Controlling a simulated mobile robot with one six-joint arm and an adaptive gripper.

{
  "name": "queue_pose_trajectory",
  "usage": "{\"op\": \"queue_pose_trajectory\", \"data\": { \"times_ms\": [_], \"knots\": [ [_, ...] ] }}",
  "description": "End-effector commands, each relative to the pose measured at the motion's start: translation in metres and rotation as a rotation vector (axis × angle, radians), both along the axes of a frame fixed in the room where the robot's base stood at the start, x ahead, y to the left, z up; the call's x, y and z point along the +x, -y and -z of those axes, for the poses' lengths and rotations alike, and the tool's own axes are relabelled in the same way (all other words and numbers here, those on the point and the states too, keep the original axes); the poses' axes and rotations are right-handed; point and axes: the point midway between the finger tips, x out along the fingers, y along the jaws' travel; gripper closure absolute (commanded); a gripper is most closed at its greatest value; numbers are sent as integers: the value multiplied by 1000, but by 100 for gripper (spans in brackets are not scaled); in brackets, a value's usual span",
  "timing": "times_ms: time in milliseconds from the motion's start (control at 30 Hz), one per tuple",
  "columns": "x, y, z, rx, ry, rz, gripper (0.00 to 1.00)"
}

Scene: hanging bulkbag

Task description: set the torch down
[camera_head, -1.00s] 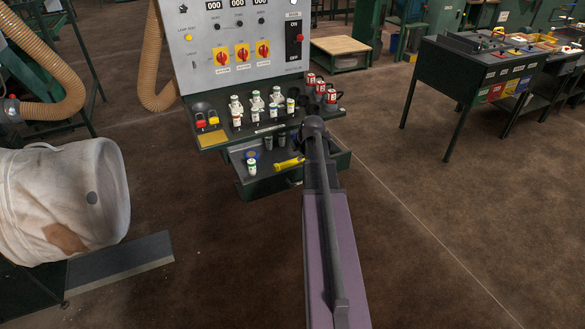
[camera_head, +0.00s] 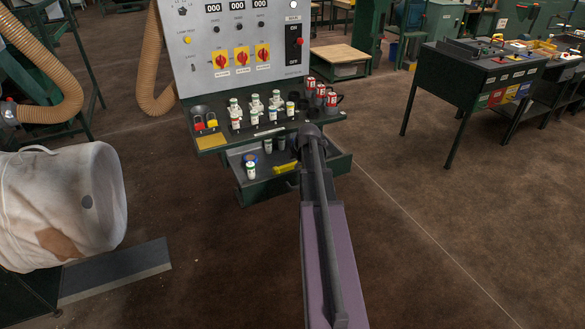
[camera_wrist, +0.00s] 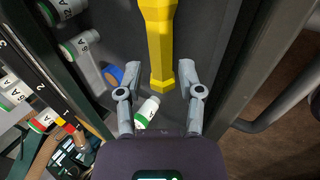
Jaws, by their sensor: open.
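The yellow torch (camera_head: 286,168) lies in the open dark green drawer (camera_head: 270,191) under the control panel. In the wrist view the torch (camera_wrist: 160,44) runs from the top edge down to a wider end between my fingertips. My gripper (camera_wrist: 159,70) is open, with one finger on each side of that end and a visible gap on both sides. I cannot tell the height of the fingers above the torch. In the head view my arm hides the gripper and part of the drawer.
The drawer handle (camera_wrist: 275,115) is at right. Open floor lies right.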

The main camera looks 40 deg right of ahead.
Motion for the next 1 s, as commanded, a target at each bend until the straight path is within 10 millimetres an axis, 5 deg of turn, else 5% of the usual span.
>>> {"op": "queue_pose_trajectory", "data": {
  "times_ms": [700, 1000],
  "knots": [
    [22, 2, 43, 0, 0, -1, 52],
    [25, 2, 46, 0, 0, 0, 52]
  ]
}}
